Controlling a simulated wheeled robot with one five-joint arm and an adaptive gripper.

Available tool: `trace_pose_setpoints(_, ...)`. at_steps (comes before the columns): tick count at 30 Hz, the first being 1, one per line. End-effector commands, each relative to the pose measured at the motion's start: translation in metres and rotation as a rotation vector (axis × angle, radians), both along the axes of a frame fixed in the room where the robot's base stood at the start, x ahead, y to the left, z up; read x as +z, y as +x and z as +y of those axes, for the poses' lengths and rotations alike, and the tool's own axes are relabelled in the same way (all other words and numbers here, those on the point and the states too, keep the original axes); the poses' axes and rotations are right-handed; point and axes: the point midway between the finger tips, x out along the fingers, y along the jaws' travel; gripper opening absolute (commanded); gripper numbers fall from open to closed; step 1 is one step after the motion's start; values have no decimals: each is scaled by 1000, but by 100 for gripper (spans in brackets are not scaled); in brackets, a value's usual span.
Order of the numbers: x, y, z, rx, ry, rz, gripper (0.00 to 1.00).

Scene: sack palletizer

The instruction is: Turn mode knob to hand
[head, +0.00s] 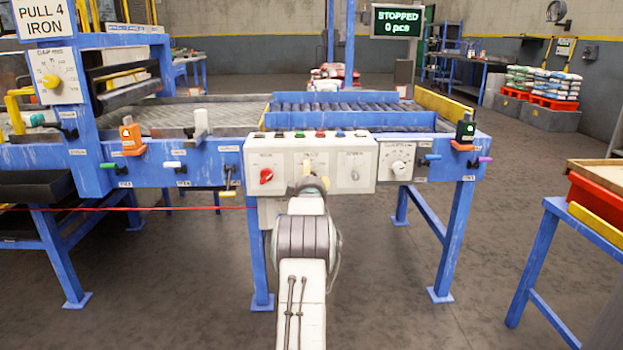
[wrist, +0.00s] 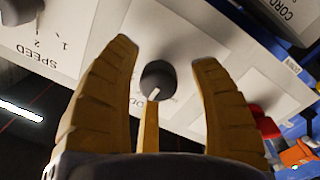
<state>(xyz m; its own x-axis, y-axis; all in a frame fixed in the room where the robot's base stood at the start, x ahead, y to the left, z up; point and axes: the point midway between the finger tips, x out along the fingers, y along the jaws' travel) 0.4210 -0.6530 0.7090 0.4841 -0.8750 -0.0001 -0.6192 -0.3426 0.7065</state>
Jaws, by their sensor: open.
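The white control panel (head: 338,152) is on the front of the blue machine frame. In the wrist view a dark grey round knob (wrist: 156,74) with a light pointer mark sits on a white plate, whose label is mostly covered; only letters like "OD" show. My gripper (wrist: 165,58) is open, with its tan fingers spread on either side of the knob and no clear contact. A narrow tan piece stands in front of the knob's lower part. In the head view my gripper (head: 309,176) is at the panel's middle plate and hides the knob there. The position words cannot be read.
A red knob (head: 266,176) is left of my gripper, a small switch (head: 355,173) right of it. Coloured levers and orange-tagged handles line the rail. A screen (head: 397,21) reads "STOPPED 0 pcs". The floor in front is clear.

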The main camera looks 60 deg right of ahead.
Motion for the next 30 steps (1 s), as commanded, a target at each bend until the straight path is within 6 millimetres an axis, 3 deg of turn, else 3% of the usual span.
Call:
trace_pose_setpoints(5,0,0,0,0,0,0,57)
trace_pose_setpoints(24,0,0,0,1,-1,0,0)
trace_pose_setpoints(30,0,1,1,1,-28,43,0)
